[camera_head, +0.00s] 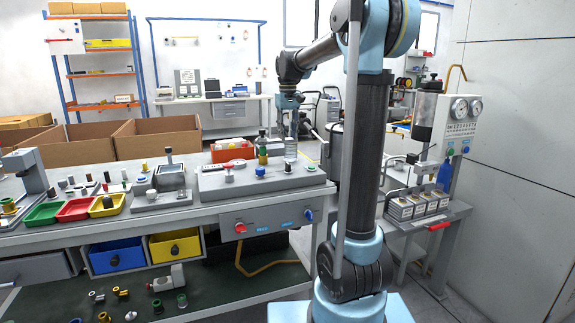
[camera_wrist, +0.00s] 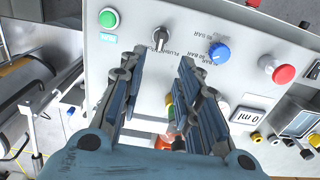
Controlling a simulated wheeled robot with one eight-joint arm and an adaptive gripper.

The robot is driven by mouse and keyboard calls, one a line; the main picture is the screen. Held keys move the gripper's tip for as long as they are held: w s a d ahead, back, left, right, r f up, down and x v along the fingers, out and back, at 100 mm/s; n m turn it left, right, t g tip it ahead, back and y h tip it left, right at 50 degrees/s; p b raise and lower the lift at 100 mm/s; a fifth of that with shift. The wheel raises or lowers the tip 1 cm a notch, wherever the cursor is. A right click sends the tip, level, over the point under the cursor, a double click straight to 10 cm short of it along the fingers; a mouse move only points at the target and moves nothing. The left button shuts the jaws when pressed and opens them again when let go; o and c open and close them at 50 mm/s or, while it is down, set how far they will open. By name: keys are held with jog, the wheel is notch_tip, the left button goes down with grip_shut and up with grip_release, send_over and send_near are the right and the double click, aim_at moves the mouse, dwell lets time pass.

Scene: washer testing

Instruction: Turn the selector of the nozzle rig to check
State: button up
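The nozzle rig is a pale panel (camera_head: 245,185) on the bench; it also fills much of the wrist view (camera_wrist: 120,60). Its selector is a small black knob (camera_wrist: 160,39) with a pale mark, between a green button (camera_wrist: 109,18) and a blue knob (camera_wrist: 219,53). Printing that seems to read "FLUSH" lies to its lower right, upside down. I cannot read a check label or tell the exact setting. My gripper (camera_wrist: 162,65) is open and empty, its two fingers apart just below the selector in the wrist view. In the head view my gripper (camera_head: 288,108) hangs above the rig.
A red knob (camera_wrist: 284,74) and a "0 ml" display (camera_wrist: 248,115) are on the rig's right in the wrist view. Coloured trays (camera_head: 73,209) lie left on the bench; cardboard boxes (camera_head: 158,138) stand behind.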

aim_at(288, 167)
notch_tip(288, 167, down, 12)
jog(key=shift+f, duration=0.25)
dwell(0.4)
grip_shut()
